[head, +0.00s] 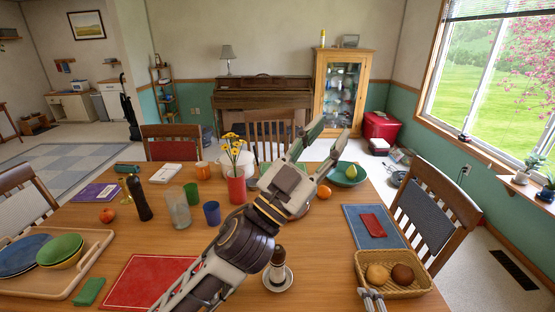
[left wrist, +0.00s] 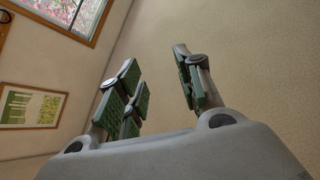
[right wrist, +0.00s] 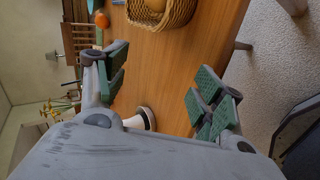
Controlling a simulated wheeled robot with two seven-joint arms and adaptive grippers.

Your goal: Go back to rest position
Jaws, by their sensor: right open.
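My left gripper (head: 327,143) is raised over the table in the head view, its fingers spread and pointing up and away. In the left wrist view its green-padded fingers (left wrist: 160,88) stand apart with nothing between them, against a bare wall. My right gripper (right wrist: 160,88) is open and empty in the right wrist view. Only a small grey part of it (head: 372,298) shows at the bottom of the head view, beside the basket. The left arm hides part of the table's middle.
The wooden table (head: 330,270) carries a wicker basket (head: 424,288) with round items, a red vase (head: 236,188) of yellow flowers, a dark bottle (head: 138,197), a wooden tray (head: 92,250) and a shaker on a saucer (head: 278,284). Chairs stand around it.

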